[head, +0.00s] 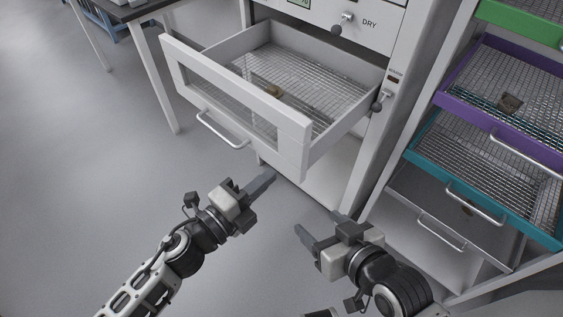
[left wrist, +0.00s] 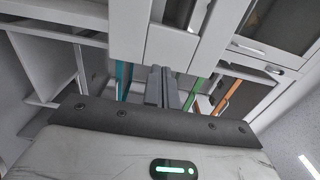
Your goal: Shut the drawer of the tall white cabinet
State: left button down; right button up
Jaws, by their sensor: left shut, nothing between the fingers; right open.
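The tall white cabinet (head: 408,30) stands at the top centre of the head view. Its drawer (head: 308,145) is pulled well out, with a clear front panel, a bar handle (head: 221,130) and a wire mesh floor. A small brown sherd (head: 273,90) lies on the mesh. My left gripper (head: 262,184) is shut and empty, just in front of and below the drawer front in the head view. In the left wrist view its closed fingers (left wrist: 162,88) point at white framework; I cannot tell whether they touch it. My right gripper (head: 318,228) is open and empty, lower and to the right.
A rack on the right holds green, purple (head: 455,105) and teal (head: 425,160) mesh trays with handles; a sherd (head: 510,102) lies in the purple one. A dark-topped table (head: 130,10) stands at the upper left. The grey floor at left is clear.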

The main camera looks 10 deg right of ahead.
aim_at(292, 156)
pick_arm(q)
jog(key=shift+x, duration=2.55)
